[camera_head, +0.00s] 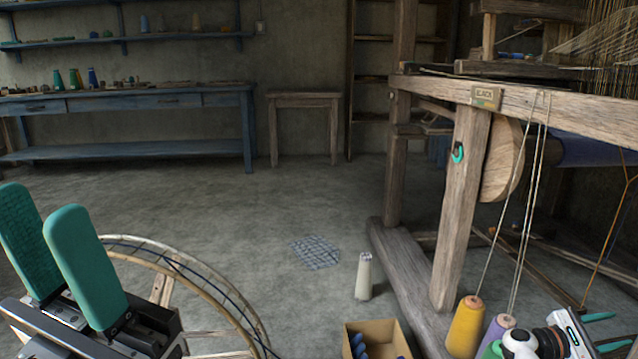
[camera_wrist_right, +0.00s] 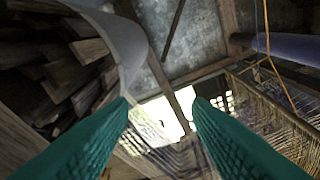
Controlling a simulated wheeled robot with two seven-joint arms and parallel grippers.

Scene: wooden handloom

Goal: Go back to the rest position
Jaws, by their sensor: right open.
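My left gripper (camera_head: 42,215) is at the lower left of the head view. Its two teal fingers point up with a gap between them and nothing in it. My right gripper (camera_head: 614,330) is at the lower right corner, beside the loom, partly cut off by the frame edge. In the right wrist view its teal fingers (camera_wrist_right: 162,105) stand wide apart and empty. Through them I see loom beams, threads and a bright opening, without any object between the fingertips.
The wooden loom (camera_head: 460,200) fills the right side. A yellow cone (camera_head: 465,328) and a lilac cone (camera_head: 494,336) stand near my right arm. A pale cone (camera_head: 363,278), an open box (camera_head: 376,328) and a round wooden wheel (camera_head: 236,300) are in front. The middle floor is mostly clear.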

